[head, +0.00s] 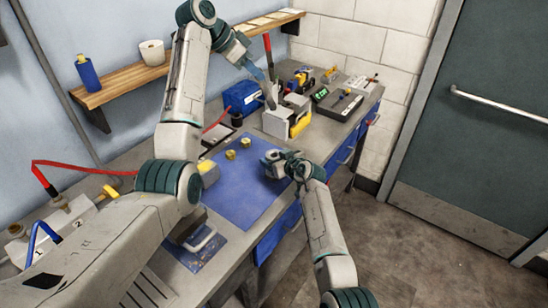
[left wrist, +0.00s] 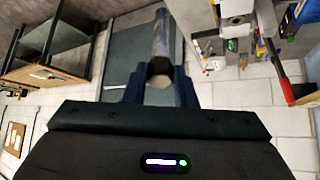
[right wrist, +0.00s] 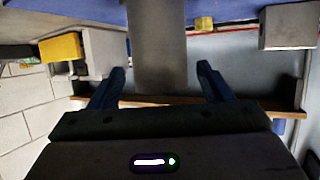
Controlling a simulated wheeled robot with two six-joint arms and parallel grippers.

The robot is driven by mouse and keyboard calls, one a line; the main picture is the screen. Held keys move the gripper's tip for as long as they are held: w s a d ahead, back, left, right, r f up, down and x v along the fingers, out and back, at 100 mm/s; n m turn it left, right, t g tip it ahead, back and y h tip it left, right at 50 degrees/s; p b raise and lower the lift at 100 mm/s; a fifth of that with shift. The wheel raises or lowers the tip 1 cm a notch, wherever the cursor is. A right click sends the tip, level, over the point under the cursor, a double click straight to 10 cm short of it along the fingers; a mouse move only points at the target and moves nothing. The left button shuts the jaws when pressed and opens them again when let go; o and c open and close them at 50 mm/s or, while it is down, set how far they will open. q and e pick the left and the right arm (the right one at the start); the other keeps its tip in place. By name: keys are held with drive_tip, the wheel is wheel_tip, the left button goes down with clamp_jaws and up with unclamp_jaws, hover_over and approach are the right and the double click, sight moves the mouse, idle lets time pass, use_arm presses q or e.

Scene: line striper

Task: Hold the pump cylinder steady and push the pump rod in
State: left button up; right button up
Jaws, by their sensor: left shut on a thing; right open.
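My left gripper (head: 265,88) is shut on a grey metal tube, which looks like the pump cylinder. In the left wrist view the tube (left wrist: 166,35) lies between the fingers, its dark end facing the palm. In the head view it is small and hard to make out, just above the grey block (head: 277,122). My right gripper (head: 270,164) is open above the blue mat (head: 240,196), apart from the left one. In the right wrist view, a blurred grey shape shows beyond the open fingers (right wrist: 160,85); I cannot tell what it is. I cannot pick out the pump rod.
Small brass pieces (head: 231,154) lie on the mat. A blue box (head: 241,97), a yellow part (head: 300,124) and a black tray (head: 338,103) stand toward the back. A wall shelf (head: 125,84) holds a blue bottle (head: 87,73) and a white roll (head: 152,52).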

use_arm(q)
drive_tip(key=shift+r, duration=0.1)
use_arm(e)
drive_tip(key=shift+x, duration=0.8)
clamp_jaws()
use_arm(q)
drive_tip(key=d+f+n+y, duration=0.1)
drive_tip(key=f+n, duration=0.1)
drive_tip(key=f, duration=0.1)
drive_tip(key=w+d+f+n+y, duration=0.1)
drive_tip(key=d+f+n+y, duration=0.1)
drive_tip(key=f, duration=0.1)
drive_tip(key=d+f+n+y, duration=0.1)
drive_tip(key=f+y, duration=0.1)
drive_tip(key=f, duration=0.1)
drive_tip(key=shift+w+d+f+n, duration=0.2)
drive_tip(key=shift+w+d+n, duration=0.15)
drive_tip(key=shift+d+n, duration=0.05)
drive_tip(key=shift+f, duration=2.95)
